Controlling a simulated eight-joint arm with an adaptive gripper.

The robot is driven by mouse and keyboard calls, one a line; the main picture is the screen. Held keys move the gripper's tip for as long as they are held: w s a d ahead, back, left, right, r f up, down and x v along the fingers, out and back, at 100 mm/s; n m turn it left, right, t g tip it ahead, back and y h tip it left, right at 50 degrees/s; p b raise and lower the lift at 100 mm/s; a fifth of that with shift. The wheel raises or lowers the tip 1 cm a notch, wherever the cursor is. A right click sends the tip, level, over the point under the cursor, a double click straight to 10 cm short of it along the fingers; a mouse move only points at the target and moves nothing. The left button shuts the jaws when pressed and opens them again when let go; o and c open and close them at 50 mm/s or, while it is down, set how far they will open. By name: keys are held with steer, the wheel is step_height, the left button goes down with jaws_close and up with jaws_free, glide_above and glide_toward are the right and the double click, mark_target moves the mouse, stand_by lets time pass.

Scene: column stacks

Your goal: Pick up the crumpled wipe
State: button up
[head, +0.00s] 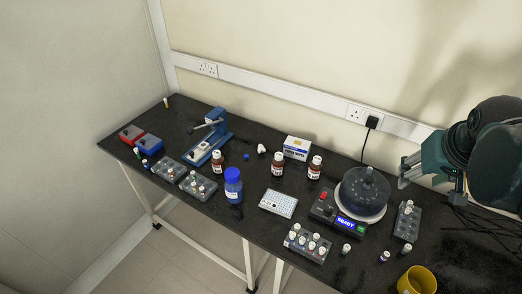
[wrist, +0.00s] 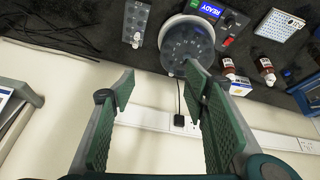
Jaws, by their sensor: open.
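A small white lump (head: 262,148), which looks like the crumpled wipe, lies on the black bench near the back, left of a white and blue box. I cannot make it out in the wrist view. My gripper (wrist: 160,84) is open, with nothing between its green-padded fingers. In the head view my gripper (head: 408,172) is at the right, above the bench's back edge and far to the right of the white lump.
Brown bottles (head: 278,163) stand close to the lump, with the box (head: 297,148) beside it. A blue-capped bottle (head: 233,185), a round centrifuge (head: 362,193), tube racks (head: 307,243) and a yellow cup (head: 417,281) occupy the bench. The wall is close behind.

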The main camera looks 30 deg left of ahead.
steer(key=w+a+n+g+p, duration=0.1)
steer(key=w+a+n+p, duration=0.1)
steer(key=w+a, duration=0.95)
steer(key=n+g+h+p, duration=0.2)
steer(key=n+p, duration=0.2)
steer(key=n, duration=0.2)
glide_above(261, 147)
steer(key=s, duration=0.1)
steer(key=s+a+x, duration=0.1)
steer(key=x, duration=0.6)
steer(key=s+x, duration=0.1)
steer(key=x, duration=0.6)
steer(key=s+a+f+x, duration=0.1)
steer(key=s+x, duration=0.1)
steer(key=x, duration=0.5)
steer(key=shift+a, duration=0.3)
steer(key=shift+s+a+f, duration=0.1)
steer(key=shift+a+f, duration=0.1)
steer(key=shift+f, duration=0.1)
steer(key=shift+f, duration=0.1)
steer(key=shift+x, duration=1.2)
steer(key=shift+f, duration=0.1)
